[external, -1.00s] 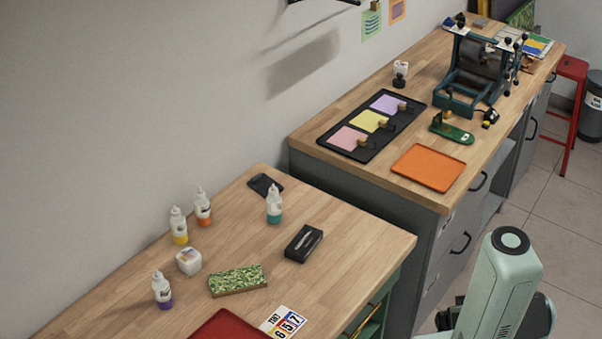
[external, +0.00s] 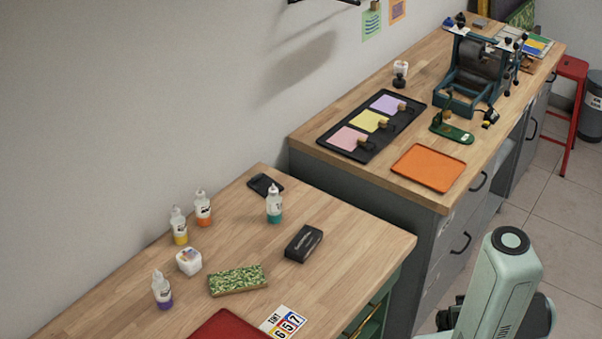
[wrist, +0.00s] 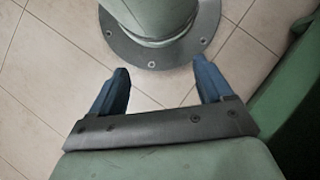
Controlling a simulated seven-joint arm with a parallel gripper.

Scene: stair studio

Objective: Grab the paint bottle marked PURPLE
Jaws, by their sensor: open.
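A bottle with purple paint at its base (external: 163,290) stands upright on the near wooden table, toward the front left in the external view. Its label is too small to read. Similar bottles hold yellow (external: 179,227), orange (external: 203,209) and teal (external: 274,205) paint on the same table. My gripper (wrist: 160,90) shows in the wrist view with its two blue fingers apart and nothing between them. It points at the tiled floor and my round base, away from the table. The fingers are not visible in the external view.
Near the purple bottle are a white cube-shaped container (external: 189,261), a green patterned box (external: 238,280), a red tray (external: 226,328) and a number card (external: 284,321). A black box (external: 304,243) and a dark flat item (external: 265,185) lie farther back. A higher counter (external: 300,137) stands behind.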

